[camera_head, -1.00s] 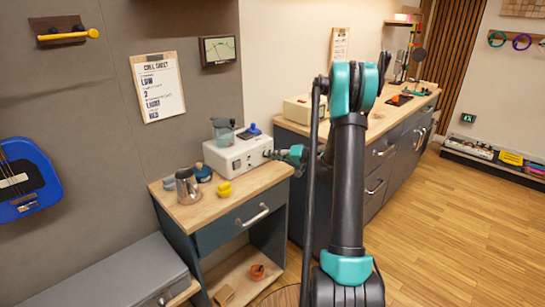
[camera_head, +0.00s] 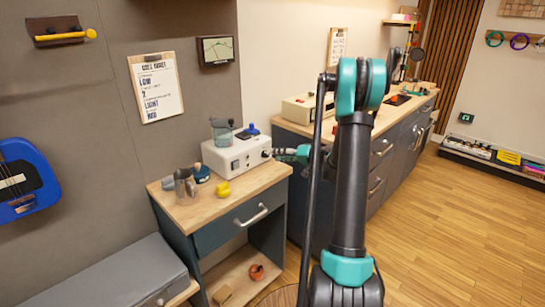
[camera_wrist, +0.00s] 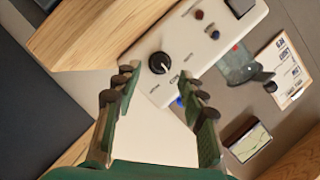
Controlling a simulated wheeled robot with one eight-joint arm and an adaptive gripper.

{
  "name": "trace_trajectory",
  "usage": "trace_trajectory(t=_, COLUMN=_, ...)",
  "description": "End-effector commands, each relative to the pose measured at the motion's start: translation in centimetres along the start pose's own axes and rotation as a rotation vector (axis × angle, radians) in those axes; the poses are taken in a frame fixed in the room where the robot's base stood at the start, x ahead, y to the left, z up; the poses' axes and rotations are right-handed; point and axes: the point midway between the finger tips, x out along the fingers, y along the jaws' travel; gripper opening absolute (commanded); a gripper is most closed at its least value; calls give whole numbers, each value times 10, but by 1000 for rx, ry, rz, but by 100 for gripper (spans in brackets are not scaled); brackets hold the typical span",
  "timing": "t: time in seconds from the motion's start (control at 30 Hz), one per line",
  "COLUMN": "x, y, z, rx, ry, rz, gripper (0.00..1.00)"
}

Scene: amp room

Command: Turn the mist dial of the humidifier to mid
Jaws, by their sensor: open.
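The humidifier appears to be the white box (camera_head: 238,154) on the small wooden-topped cabinet, with a translucent grey tank (camera_head: 222,132) on top. In the wrist view, its white front panel (camera_wrist: 195,48) fills the upper middle, tilted. A round black dial (camera_wrist: 160,63) on it carries a pale pointer mark and has small printed labels around it, too small to read surely. My gripper (camera_wrist: 158,88) is open, with its two fingers on either side of the dial's line and nothing between them. I cannot tell whether a fingertip touches the panel. In the head view my gripper (camera_head: 278,154) is at the box's right end.
A metal pitcher (camera_head: 186,186), a dark jar (camera_head: 201,173) and a yellow object (camera_head: 223,189) stand left and in front of the box. A long counter (camera_head: 330,124) runs behind my arm. A card (camera_head: 157,87) hangs on the wall. Floor at right is clear.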

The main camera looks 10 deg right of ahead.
Motion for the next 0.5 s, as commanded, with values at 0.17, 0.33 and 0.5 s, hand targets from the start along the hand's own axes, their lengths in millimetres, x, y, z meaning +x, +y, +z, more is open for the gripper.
trace_trajectory(t=0.17, x=-39, y=1, z=-1, rx=2, ry=3, rz=2, gripper=42)
trace_trajectory(t=0.33, x=-67, y=1, z=0, rx=1, ry=2, rz=1, gripper=42)
trace_trajectory(t=0.5, x=-81, y=1, z=0, rx=1, ry=1, rz=1, gripper=42)
